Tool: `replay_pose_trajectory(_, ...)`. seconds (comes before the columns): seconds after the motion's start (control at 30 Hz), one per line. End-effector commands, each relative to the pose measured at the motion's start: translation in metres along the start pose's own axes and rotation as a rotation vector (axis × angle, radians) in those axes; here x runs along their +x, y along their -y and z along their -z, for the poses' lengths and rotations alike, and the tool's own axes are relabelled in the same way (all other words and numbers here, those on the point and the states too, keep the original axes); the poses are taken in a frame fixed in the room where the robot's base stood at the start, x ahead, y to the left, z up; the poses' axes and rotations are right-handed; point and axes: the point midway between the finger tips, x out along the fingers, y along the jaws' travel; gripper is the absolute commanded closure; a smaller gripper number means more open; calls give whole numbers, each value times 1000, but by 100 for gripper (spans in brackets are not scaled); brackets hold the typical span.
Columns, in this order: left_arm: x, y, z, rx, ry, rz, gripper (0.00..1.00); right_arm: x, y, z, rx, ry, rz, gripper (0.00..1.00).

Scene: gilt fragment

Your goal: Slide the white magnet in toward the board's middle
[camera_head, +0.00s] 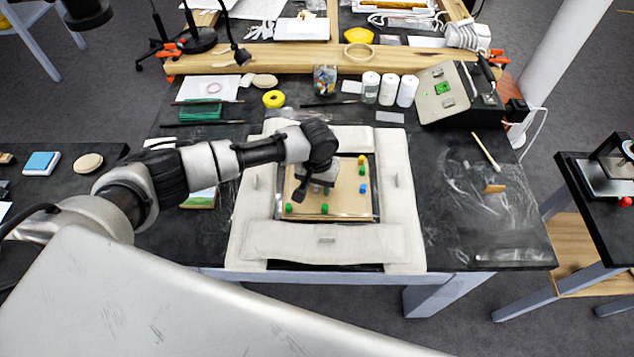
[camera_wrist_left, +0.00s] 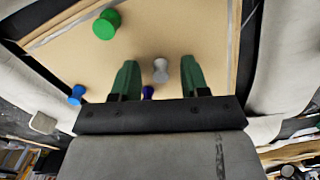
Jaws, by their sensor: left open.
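The tan board (camera_head: 340,205) lies inside a frame of pale padded pieces on the dark table. My left gripper (camera_head: 311,190) is over the left half of the board, pointing down. In the left wrist view, its two green fingers (camera_wrist_left: 158,68) are open. The white magnet (camera_wrist_left: 160,70) shows between them, with a gap on both sides; whether the fingertips reach its height I cannot tell. A dark blue magnet (camera_wrist_left: 147,92) is partly hidden at the gripper's edge. A green magnet (camera_wrist_left: 106,25) and a blue magnet (camera_wrist_left: 77,94) are off to the left.
On the board, green magnets (camera_head: 324,209) sit near the front edge and blue magnets (camera_head: 363,188) near the right. Pale padding (camera_head: 400,210) rings the board. White jars (camera_head: 407,90) and a grey box (camera_head: 447,93) stand behind; the table's right side is mostly clear.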

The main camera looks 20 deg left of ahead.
Motion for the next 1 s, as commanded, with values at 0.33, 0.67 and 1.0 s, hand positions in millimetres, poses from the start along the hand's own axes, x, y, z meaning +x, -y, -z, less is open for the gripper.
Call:
replay_pose_trajectory(0.33,-31,0,1,2,-3,-2,55,4,-6,-2,-3,2,-8,57)
replay_pose_trajectory(0.67,-92,-1,1,1,-2,-2,55,13,-9,-4,-5,3,-11,57)
replay_pose_trajectory(1.0,-108,0,0,0,0,1,55,14,-9,-4,-5,3,-11,57)
